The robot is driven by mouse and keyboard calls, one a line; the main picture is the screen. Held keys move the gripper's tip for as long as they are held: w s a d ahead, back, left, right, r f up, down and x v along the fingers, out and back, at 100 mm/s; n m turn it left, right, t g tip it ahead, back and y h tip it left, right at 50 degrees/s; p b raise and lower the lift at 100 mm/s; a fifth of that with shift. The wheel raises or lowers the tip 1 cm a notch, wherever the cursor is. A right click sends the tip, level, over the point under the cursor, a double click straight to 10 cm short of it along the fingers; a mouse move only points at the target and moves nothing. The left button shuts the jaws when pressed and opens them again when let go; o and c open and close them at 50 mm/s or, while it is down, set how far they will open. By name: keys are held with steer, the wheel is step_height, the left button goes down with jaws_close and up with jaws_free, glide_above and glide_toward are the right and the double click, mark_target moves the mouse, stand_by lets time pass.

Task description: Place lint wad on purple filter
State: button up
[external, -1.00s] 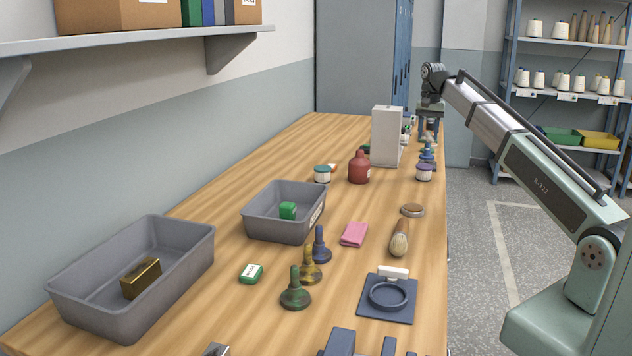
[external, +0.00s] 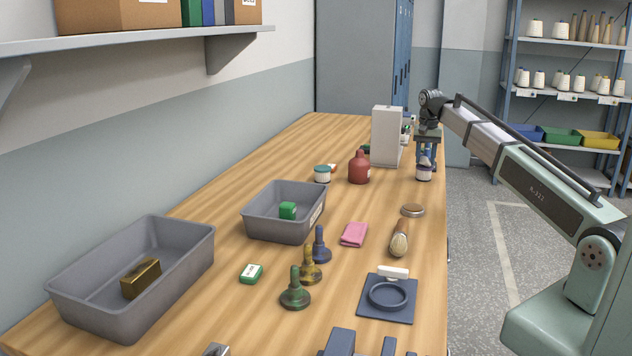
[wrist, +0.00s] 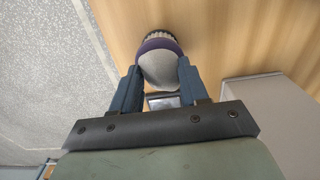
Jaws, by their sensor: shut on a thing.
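My gripper (external: 427,163) is low at the far right of the table in the external view, directly over the purple filter (external: 423,175), a short white cylinder with a purple top. In the wrist view, my gripper (wrist: 160,88) is shut on the lint wad (wrist: 162,68), a pale grey rounded lump between the blue fingers. The filter's purple rim (wrist: 158,43) and ribbed pale side show just beyond the wad. The wad hides most of the filter's top. I cannot tell whether the wad touches it.
A tall pale box (external: 386,137) stands left of my gripper, with a red bottle (external: 359,168) and a teal-lidded jar (external: 322,174) further left. A brown-topped disc (external: 412,210) and a brush (external: 400,240) lie nearer. The table's right edge is close.

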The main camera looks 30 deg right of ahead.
steer(key=shift+f, duration=0.15)
steer(key=o, duration=1)
step_height(320, 180, up, 12)
steer(key=shift+r, duration=0.2)
